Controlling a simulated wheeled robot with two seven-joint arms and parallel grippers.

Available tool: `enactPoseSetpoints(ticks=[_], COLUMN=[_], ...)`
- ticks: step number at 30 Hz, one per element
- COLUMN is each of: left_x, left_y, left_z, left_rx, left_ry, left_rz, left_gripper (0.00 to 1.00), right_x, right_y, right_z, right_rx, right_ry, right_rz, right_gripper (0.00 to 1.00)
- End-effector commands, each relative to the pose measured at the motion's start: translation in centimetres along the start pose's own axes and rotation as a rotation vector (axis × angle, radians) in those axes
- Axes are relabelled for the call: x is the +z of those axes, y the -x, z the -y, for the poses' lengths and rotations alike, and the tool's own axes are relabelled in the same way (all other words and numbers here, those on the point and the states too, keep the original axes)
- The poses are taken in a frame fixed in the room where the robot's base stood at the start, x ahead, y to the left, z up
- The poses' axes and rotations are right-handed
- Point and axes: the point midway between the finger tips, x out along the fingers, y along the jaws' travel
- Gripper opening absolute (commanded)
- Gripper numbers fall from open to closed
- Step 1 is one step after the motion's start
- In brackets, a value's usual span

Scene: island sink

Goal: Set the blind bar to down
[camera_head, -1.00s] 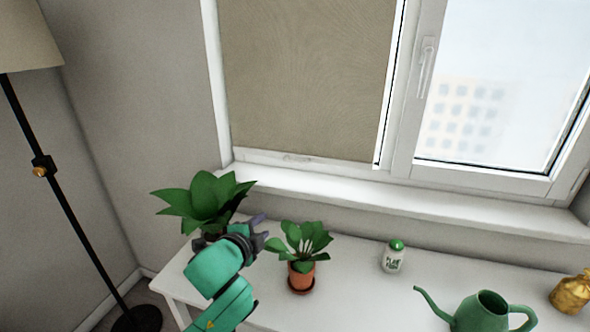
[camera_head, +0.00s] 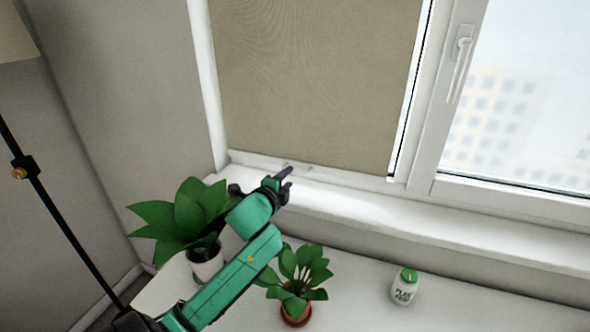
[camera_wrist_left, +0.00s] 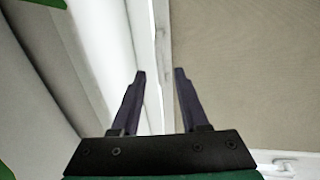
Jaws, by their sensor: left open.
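The beige blind (camera_head: 310,85) hangs over the left window pane, reaching almost to the bottom of its frame. Its pale bottom bar (camera_head: 345,173) lies just above the sill, with a small handle near the middle, partly behind my left gripper. My left gripper (camera_head: 287,178) is open and empty, in front of the lower edge of the blind. In the left wrist view, the open fingers (camera_wrist_left: 160,75) point along the white window frame at the blind's side, and the bar's handle (camera_wrist_left: 288,164) shows at the bottom right. Contact cannot be told. My right gripper is out of view.
A leafy plant in a white pot (camera_head: 207,265) stands beside my left arm. A second plant in a terracotta pot (camera_head: 295,312) stands in front of it. A white bottle with a green lid (camera_head: 404,290) is on the white table. The sill (camera_head: 430,225) is clear.

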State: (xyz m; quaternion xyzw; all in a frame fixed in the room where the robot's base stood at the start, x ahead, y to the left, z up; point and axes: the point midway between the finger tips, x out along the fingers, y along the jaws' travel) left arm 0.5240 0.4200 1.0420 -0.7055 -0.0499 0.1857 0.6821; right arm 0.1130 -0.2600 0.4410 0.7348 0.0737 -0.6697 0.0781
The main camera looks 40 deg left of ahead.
Motion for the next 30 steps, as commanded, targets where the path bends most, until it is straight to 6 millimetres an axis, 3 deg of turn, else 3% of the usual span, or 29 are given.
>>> enactPoseSetpoints(ticks=[3,7,17,21,30], left_x=[0.0,0.0,-0.1,0.0,0.0], left_y=[-3.0,-5.2,-6.1,-6.1,-6.1], left_z=[0.4,0.2,0.0,0.0,0.0], left_rx=[-0.003,-0.002,0.0,0.0,0.0], left_ry=[0.001,0.0,-0.001,-0.001,-0.001], left_rz=[0.001,0.001,-0.001,-0.001,-0.001], left_gripper=[0.44,0.44,0.44,0.0,0.0], right_x=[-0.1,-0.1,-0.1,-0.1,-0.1], right_y=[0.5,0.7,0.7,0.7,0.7], right_z=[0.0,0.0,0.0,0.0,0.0], right_rx=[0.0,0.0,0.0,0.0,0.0], right_ry=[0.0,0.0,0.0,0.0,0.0], right_rz=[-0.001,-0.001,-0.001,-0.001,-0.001], right_gripper=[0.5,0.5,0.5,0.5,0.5])
